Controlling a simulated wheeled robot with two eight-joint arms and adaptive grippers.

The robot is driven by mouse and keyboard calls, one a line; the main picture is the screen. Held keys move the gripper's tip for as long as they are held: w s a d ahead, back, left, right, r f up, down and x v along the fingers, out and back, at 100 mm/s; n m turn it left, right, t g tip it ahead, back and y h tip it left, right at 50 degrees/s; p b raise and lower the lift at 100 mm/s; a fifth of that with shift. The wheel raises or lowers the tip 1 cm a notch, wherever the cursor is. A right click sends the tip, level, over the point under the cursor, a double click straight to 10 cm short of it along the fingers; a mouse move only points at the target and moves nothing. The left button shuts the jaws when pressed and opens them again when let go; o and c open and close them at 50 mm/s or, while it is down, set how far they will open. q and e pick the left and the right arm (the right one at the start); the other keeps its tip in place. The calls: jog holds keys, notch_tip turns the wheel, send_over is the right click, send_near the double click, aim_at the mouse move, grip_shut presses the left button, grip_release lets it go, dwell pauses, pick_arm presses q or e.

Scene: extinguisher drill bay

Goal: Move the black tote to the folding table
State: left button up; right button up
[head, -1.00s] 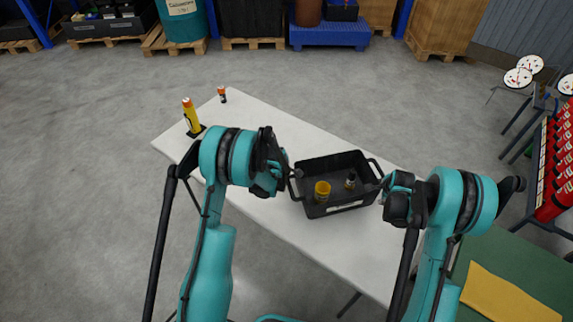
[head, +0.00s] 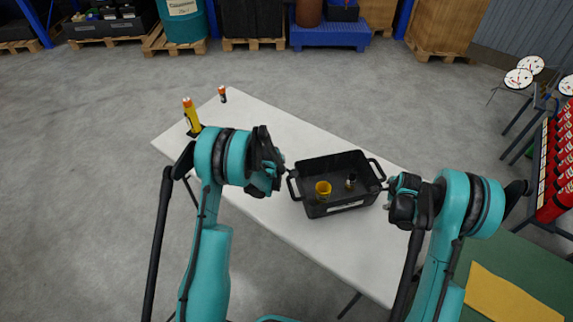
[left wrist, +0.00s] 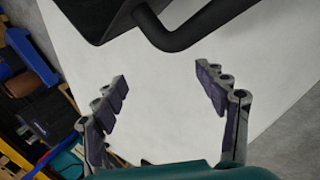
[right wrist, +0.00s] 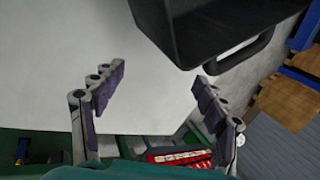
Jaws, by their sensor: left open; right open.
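The black tote (head: 312,207) stands on the white folding table (head: 300,243), holding a yellow cup-like item (head: 323,187) and a small dark item (head: 351,182). My left gripper (head: 281,172) is open beside the tote's left handle, apart from it. In the left wrist view, my left gripper (left wrist: 162,75) has empty space between its fingers and the handle (left wrist: 190,33) lies beyond them. My right gripper (head: 391,187) is open just right of the tote's right handle. In the right wrist view, my right gripper (right wrist: 158,77) is empty, with the handle (right wrist: 240,53) beyond its fingers.
A yellow flashlight-like item (head: 191,115) and a small orange-black one (head: 222,94) stand at the table's far left end. A green surface with a yellow cloth (head: 505,297) is at the lower right. A rack of red extinguishers (head: 560,165) stands at the right.

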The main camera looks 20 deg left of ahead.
pick_arm(q)
jog(key=v, duration=1.2)
pick_arm(e)
jog(key=v, duration=1.2)
